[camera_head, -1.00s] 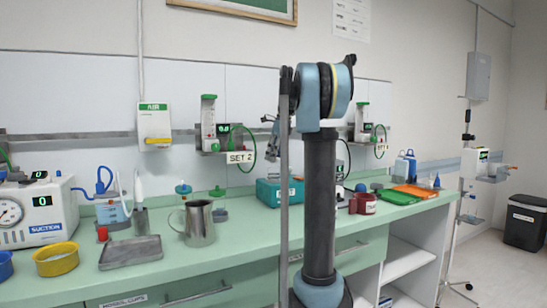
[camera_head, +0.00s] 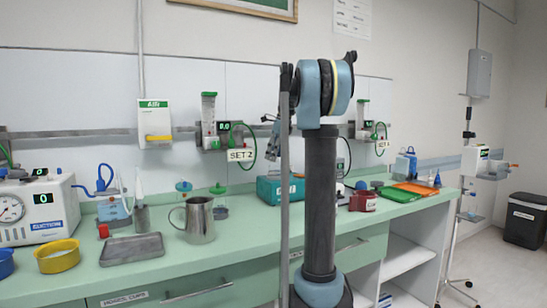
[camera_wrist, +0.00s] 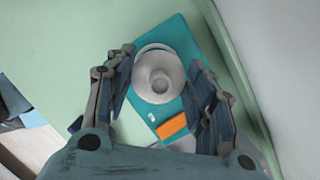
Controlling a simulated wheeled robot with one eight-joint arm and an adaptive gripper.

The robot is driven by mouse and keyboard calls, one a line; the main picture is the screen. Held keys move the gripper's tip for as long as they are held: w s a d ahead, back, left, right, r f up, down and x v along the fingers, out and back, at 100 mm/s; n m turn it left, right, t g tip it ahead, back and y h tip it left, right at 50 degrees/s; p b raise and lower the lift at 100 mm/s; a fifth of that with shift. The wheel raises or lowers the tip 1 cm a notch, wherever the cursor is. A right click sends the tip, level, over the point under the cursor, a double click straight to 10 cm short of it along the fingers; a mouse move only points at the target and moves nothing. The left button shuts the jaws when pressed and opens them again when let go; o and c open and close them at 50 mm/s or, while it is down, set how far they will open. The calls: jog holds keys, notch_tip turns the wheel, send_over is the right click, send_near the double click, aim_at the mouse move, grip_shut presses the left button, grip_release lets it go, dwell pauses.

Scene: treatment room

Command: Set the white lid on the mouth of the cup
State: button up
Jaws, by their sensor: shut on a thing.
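In the wrist view my gripper (camera_wrist: 160,72) points down with its two fingers on either side of a round white lid (camera_wrist: 158,80), and it is shut on it. The lid shows a wide rim and a raised round middle. Below it lies a teal surface (camera_wrist: 172,34) with an orange patch (camera_wrist: 173,125). I cannot make out the cup's mouth; anything directly under the lid is hidden. In the head view my arm stands in front of the counter and hides its middle part.
On the green counter (camera_head: 240,245) stand a metal jug (camera_head: 199,222), a grey tray (camera_head: 132,248), a yellow bowl (camera_head: 57,257) and a suction unit (camera_head: 38,212) at left. A teal box (camera_head: 270,190) sits behind my arm. Orange and green trays (camera_head: 413,189) lie at right.

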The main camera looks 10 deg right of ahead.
jog(key=shift+f, duration=0.85)
dwell(0.7)
jog(key=o, duration=1)
jog(key=shift+c, duration=0.2)
jog(key=shift+r, duration=3.5)
